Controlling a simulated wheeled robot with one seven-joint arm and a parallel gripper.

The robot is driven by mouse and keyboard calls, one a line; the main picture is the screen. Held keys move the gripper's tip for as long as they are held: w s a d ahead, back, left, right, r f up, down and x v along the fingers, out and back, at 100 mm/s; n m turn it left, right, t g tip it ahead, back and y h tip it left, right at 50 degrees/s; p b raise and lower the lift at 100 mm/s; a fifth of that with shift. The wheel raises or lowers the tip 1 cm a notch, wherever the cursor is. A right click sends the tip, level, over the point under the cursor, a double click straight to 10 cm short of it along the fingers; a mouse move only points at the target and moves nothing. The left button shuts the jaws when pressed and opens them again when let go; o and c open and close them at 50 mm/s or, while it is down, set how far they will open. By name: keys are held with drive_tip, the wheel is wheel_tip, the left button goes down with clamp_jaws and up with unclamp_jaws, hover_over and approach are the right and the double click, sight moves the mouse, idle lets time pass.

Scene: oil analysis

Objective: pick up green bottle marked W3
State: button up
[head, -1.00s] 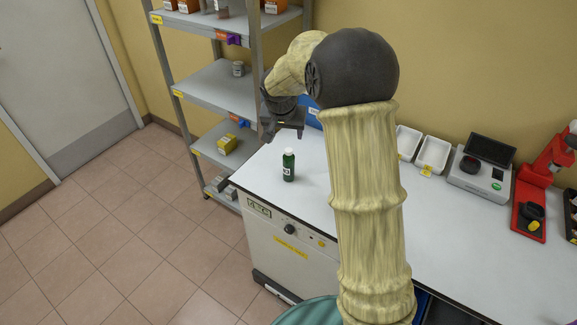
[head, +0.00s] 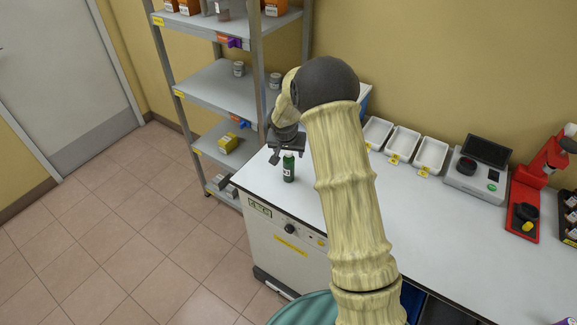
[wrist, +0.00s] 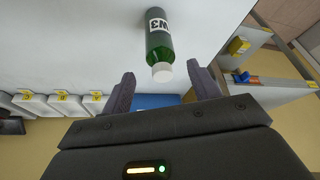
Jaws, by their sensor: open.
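The green bottle marked W3 (head: 289,170) stands upright on the white bench near its left end. It has a white cap and a white label. In the wrist view the bottle (wrist: 158,44) shows with its cap toward my gripper and the label W3 readable. My gripper (head: 272,160) is just behind and above the bottle in the head view. In the wrist view my open gripper (wrist: 160,82) has its two fingers apart, with the cap near the gap between the tips. The fingers do not clearly touch the bottle.
A grey shelf rack (head: 222,88) with jars and boxes stands left of the bench. White trays (head: 403,143), a device with a dark screen (head: 478,170) and a red stand (head: 536,185) line the back right. The bench (head: 440,235) is clear around the bottle.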

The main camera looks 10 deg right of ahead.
sight(289, 157)
drive_tip(key=shift+f, duration=0.25)
drive_tip(key=shift+w, duration=0.1)
drive_tip(key=shift+p+x, duration=1.35)
drive_tip(key=shift+x, duration=1.25)
drive_tip(key=shift+w, duration=0.1)
drive_tip(key=c, duration=1.1)
drive_tip(key=shift+r, duration=0.1)
drive_tip(key=shift+c, duration=0.2)
wheel_tip(289, 157, up, 10)
drive_tip(key=b, duration=0.3)
